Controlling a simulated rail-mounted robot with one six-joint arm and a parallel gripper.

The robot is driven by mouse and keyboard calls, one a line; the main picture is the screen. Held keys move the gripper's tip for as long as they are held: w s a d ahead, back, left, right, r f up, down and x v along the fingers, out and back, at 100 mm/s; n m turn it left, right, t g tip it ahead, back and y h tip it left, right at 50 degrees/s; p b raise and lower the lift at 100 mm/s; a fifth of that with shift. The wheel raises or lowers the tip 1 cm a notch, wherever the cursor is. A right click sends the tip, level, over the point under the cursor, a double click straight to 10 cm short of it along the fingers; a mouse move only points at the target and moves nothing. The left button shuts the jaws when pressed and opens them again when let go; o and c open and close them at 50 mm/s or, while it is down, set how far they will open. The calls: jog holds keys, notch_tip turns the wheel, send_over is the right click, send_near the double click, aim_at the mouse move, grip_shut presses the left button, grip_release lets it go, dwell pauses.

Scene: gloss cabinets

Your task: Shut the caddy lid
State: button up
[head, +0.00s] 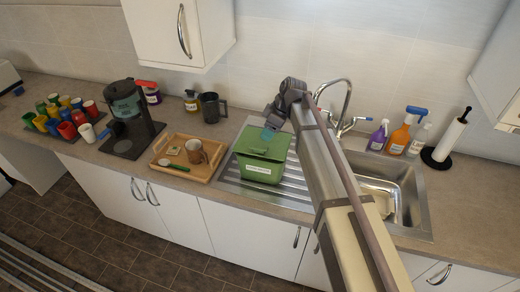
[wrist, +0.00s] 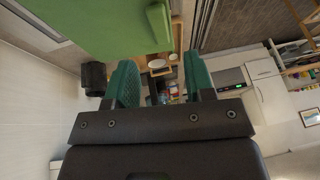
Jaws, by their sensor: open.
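The green caddy (head: 262,167), with a white label on its front, stands on the ridged steel drainer left of the sink. Its green lid (head: 262,152) lies over the top; I cannot tell whether it is fully down. In the wrist view a broad green panel, seemingly the lid (wrist: 110,25), fills the upper part, with a raised tab on it.
A wooden tray (head: 204,176) with a mug sits left of the caddy. A dark jug (head: 210,108) stands behind it. The tap (head: 345,105) and sink basin (head: 405,190) are to the right, with spray bottles (head: 400,134) behind. Wall cupboards (head: 165,35) hang above.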

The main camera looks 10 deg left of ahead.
aim_at(259, 147)
jog(key=b+x, duration=0.5)
jog(key=x, duration=0.2)
jog(key=shift+d+f, duration=0.1)
jog(key=shift+f, duration=0.15)
jog(key=shift+a+f+b, duration=0.3)
jog(key=shift+b, duration=0.1)
jog(key=shift+r, duration=0.15)
grip_shut()
